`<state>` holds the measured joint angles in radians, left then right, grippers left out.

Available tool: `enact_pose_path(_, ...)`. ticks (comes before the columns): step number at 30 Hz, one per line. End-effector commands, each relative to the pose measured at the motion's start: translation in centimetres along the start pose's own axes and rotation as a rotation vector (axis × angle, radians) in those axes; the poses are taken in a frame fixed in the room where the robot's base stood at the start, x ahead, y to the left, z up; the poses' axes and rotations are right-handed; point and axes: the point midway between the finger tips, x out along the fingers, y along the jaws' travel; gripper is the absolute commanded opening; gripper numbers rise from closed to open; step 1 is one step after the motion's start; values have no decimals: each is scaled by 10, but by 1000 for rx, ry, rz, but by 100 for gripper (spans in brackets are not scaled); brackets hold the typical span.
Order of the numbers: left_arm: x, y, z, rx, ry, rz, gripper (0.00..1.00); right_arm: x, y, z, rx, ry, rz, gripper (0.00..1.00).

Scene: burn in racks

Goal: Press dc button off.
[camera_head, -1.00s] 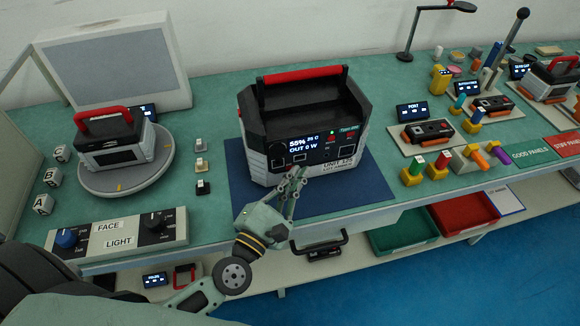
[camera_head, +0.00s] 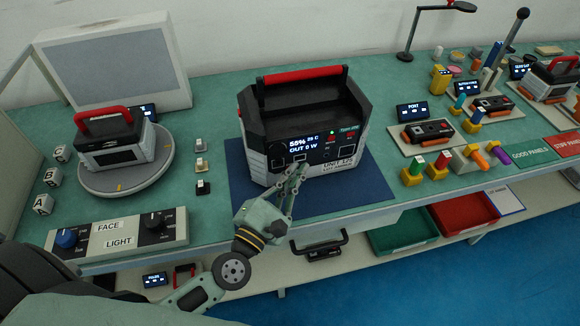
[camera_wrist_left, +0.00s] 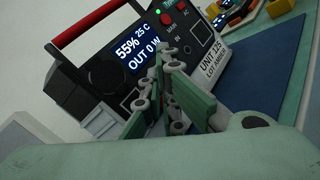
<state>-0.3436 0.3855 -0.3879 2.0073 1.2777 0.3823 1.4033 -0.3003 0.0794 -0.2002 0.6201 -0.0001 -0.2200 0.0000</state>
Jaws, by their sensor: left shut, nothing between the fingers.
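The power unit (camera_head: 262,158), black and white with a red handle (camera_head: 300,74), stands on a dark blue mat (camera_head: 350,187). Its display (camera_head: 303,144) reads 55%, 25 C, OUT 0 W, also legible in the left wrist view (camera_wrist_left: 138,52). Labels MAIN, IN and AC and a red button (camera_wrist_left: 166,18) show beside the display. My left gripper (camera_head: 301,169) is shut and empty, its fingertips in front of the lower front panel. In the left wrist view the fingertips (camera_wrist_left: 160,82) overlap the panel below the display. I cannot make out a DC label; contact is unclear. My right gripper is out of view.
A smaller unit (camera_head: 112,145) sits on a round turntable (camera_head: 92,181) at the left. A FACE/LIGHT knob box (camera_head: 125,235) is on the front edge. Small switches (camera_head: 201,164) stand left of the mat. Colored plugs and panels stand at the right. Green and red bins (camera_head: 465,215) lie below.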

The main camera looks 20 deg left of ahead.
Motion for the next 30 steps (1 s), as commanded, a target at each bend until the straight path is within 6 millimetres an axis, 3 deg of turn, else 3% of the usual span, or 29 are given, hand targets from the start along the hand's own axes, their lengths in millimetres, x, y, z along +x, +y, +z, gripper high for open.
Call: enact_pose_path(30, -7, -5, 4, 0, 0, 0, 0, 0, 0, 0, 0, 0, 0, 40)
